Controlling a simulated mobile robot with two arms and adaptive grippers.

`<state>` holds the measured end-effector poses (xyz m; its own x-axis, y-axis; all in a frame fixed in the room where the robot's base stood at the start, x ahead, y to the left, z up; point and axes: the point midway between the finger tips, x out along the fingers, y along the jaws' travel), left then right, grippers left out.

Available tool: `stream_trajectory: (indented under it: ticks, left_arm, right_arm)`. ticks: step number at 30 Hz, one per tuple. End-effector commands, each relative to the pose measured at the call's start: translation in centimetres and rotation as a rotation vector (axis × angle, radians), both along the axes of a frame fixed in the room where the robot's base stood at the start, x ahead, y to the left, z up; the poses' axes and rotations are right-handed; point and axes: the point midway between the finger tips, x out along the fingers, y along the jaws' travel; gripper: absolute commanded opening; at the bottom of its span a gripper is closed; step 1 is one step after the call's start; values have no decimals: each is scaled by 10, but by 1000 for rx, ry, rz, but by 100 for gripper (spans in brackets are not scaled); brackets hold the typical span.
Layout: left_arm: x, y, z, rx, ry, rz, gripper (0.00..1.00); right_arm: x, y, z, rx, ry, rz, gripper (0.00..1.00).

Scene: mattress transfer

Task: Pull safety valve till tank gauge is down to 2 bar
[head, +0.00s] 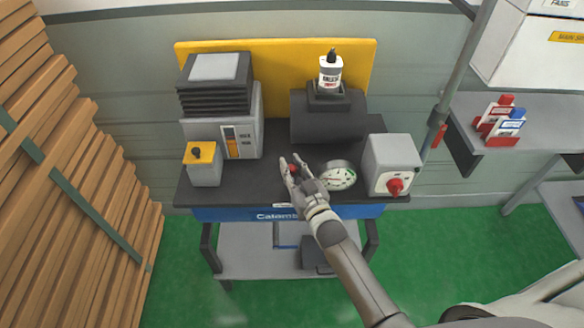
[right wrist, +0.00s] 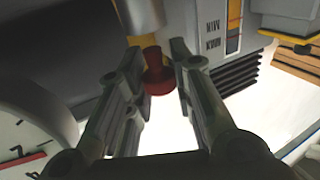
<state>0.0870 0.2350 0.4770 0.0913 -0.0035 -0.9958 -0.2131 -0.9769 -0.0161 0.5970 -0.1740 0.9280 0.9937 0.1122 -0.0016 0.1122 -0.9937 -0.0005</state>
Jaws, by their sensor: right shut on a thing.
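The safety valve (head: 294,169) shows as a small red spot between my right gripper's fingers in the head view. In the right wrist view it is a red knob (right wrist: 158,78) on a brass stem. My right gripper (head: 291,163) is shut on the knob, with one finger on each side of it. The tank gauge (head: 342,176) is a round white dial just right of the gripper. Part of its face (right wrist: 28,135) shows at the left of the right wrist view. Its reading is too small or cut off to tell. My left gripper is not in view.
The dark bench (head: 237,189) carries a grey box with a red knob (head: 392,165), a finned machine (head: 222,112), a small yellow-topped box (head: 203,163) and a bottle (head: 331,72) on a dark cylinder. Stacked planks (head: 70,170) stand left. A shelf (head: 530,132) stands right.

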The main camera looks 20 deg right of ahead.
Motion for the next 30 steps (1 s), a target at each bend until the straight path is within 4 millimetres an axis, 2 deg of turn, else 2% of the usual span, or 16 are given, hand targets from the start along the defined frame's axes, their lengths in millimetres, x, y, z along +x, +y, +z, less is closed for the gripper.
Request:
stream_trajectory:
  ticks: [1,8,9,13,24,30]
  left_arm:
    - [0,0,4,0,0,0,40]
    - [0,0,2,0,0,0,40]
    - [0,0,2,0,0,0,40]
    - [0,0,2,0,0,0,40]
    - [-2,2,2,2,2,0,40]
    - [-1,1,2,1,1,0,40]
  right_arm:
    - [0,0,4,0,-1,0,0]
    - [0,0,3,0,-2,0,0]
    - [0,0,3,0,-3,0,26]
    - [0,0,3,0,-3,0,43]
    - [-2,0,2,0,-1,0,44]
    - [-22,-3,1,0,1,0,44]
